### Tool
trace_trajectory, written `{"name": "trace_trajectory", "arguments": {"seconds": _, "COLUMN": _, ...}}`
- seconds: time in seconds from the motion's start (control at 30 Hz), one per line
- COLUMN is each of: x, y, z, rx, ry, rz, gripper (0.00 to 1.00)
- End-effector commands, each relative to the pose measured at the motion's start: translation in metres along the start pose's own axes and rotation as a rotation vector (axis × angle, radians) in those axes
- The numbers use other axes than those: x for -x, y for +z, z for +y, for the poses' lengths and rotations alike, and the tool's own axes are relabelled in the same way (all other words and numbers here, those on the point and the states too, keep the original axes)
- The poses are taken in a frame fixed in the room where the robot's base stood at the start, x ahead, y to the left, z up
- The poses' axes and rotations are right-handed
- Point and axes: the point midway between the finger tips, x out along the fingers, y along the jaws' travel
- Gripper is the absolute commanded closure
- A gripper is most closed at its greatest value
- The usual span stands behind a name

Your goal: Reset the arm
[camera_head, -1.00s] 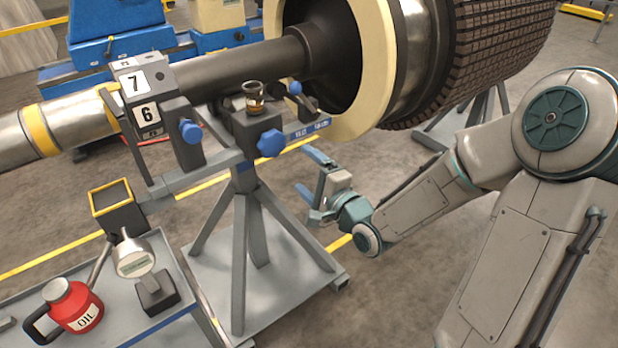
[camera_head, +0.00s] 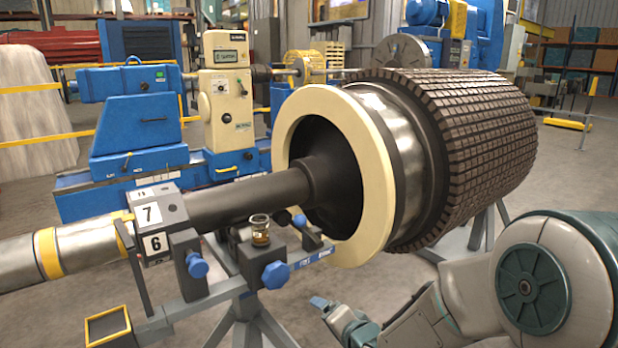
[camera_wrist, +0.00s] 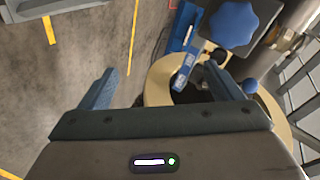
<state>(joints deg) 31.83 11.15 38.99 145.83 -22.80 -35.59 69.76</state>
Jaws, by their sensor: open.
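My arm reaches in from the lower right of the head view, its elbow bent. My gripper (camera_head: 322,303) is low in that view, below and in front of the rotor's cream ring, and only partly shows. In the wrist view my gripper (camera_wrist: 172,88) has its two blue-grey fingers wide apart with nothing between them. The cream ring (camera_wrist: 160,75) and a blue star knob (camera_wrist: 234,22) of the stand lie beyond the fingers. I cannot tell the exact gap to them.
The large rotor (camera_head: 490,150) rests on stands. A blue and cream machine (camera_head: 225,110) stands behind. Open floor (camera_head: 580,175) shows at right.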

Motion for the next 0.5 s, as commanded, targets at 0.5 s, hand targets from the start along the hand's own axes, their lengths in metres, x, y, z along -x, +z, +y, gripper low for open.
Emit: {"name": "trace_trajectory", "arguments": {"seconds": 0.5, "x": 0.154, "y": -0.048, "z": -0.001, "rx": 0.566, "ry": 0.649, "rz": -0.130, "gripper": 0.14}}
